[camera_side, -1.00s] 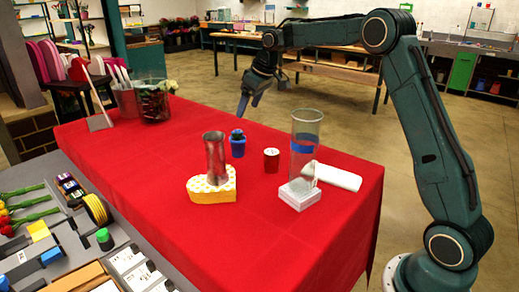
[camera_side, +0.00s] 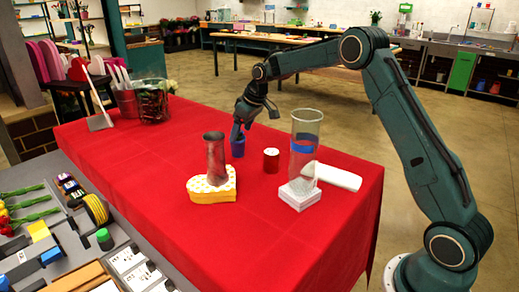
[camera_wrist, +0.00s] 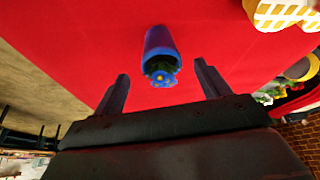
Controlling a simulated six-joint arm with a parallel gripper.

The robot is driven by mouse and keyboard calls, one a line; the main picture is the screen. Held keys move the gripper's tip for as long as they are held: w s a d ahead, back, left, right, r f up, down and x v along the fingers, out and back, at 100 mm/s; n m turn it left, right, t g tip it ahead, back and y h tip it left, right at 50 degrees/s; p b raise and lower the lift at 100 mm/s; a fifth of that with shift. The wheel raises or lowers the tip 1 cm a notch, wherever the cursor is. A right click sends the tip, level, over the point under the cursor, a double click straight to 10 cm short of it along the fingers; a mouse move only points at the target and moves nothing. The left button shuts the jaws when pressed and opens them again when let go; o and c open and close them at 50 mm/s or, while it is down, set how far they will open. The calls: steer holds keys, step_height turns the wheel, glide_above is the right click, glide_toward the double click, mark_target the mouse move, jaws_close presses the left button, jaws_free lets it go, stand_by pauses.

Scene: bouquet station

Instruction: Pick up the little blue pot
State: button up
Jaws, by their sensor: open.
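The little blue pot (camera_side: 237,149) stands on the red-covered table, behind the metal vase and the red can. In the wrist view the blue pot (camera_wrist: 160,46) lies ahead of and between my two fingers, with a small blue flower and dark leaves in its mouth. My gripper (camera_wrist: 160,84) is open and empty, with a finger on each side of the pot's line. In the side view my gripper (camera_side: 239,130) is right at the pot's top and hides its upper part. I cannot tell whether the fingers touch it.
A metal vase (camera_side: 215,155) on a yellow-sided heart box (camera_side: 212,195) stands in front. A red can (camera_side: 271,161) is close on the right. A tall glass cylinder (camera_side: 305,140) stands on a white block (camera_side: 300,194) beside a white cloth (camera_side: 338,177).

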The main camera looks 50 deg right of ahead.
mark_target(238, 138)
steer(key=shift+w+f, duration=0.25)
steer(key=shift+f, duration=0.25)
steer(key=shift+a+f, duration=0.1)
steer(key=shift+x, duration=2.5)
steer(key=shift+a, duration=0.1)
steer(key=shift+c, duration=0.4)
steer(key=c, duration=1.2)
steer(key=shift+r, duration=0.25)
step_height(238, 138, up, 20)
steer(key=shift+f, duration=0.2)
